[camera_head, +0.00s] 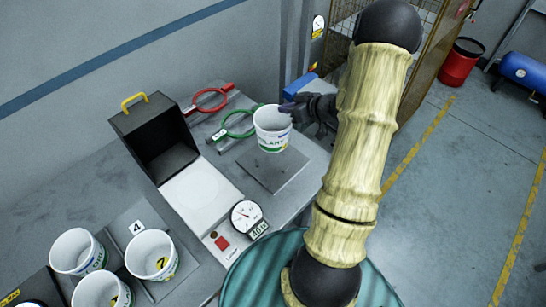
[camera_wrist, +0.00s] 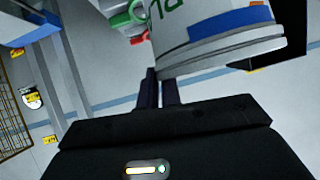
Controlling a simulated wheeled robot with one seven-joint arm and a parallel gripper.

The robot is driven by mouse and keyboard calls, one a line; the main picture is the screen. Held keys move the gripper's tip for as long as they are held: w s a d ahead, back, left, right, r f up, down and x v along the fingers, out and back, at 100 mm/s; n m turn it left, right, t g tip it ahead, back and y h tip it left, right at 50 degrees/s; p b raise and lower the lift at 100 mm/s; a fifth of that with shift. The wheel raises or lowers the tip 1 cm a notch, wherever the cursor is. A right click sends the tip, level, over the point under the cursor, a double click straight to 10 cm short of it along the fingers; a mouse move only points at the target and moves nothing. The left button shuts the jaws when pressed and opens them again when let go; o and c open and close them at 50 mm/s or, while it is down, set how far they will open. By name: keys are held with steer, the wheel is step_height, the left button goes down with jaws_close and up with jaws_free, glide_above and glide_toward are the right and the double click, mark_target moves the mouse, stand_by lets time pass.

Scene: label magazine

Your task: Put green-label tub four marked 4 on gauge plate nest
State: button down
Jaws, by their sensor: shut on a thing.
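A white open tub (camera_head: 272,132) with green lettering, a yellow patch and a blue patch is held by my gripper (camera_head: 292,108) at its right side. My gripper is shut on it. The tub also shows large in the wrist view (camera_wrist: 225,40), beyond the fingers (camera_wrist: 162,92); I cannot read a 4 on it. The tub appears above the back of a dark grey square plate (camera_head: 270,178); the gap beneath it is hard to judge. A pale plate (camera_head: 200,197) lies beside a round dial gauge (camera_head: 246,215), with nothing on it.
A black box (camera_head: 160,135) with a yellow handle stands behind the pale plate. A red ring (camera_head: 211,99) and a green ring (camera_head: 238,124) are at the back. Several white tubs (camera_head: 152,257) stand front left near a "4" card (camera_head: 137,227). A blue object (camera_head: 299,85) is at the back edge.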

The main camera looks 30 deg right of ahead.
mark_target(273, 131)
steer(key=shift+f, duration=0.1)
steer(key=shift+f+p, duration=0.55)
steer(key=shift+f, duration=2.3)
steer(key=shift+f+p, duration=0.65)
steer(key=shift+f, duration=1.45)
steer(key=shift+f, duration=0.1)
steer(key=c, duration=1.6)
jaws_free()
steer(key=shift+w, duration=0.1)
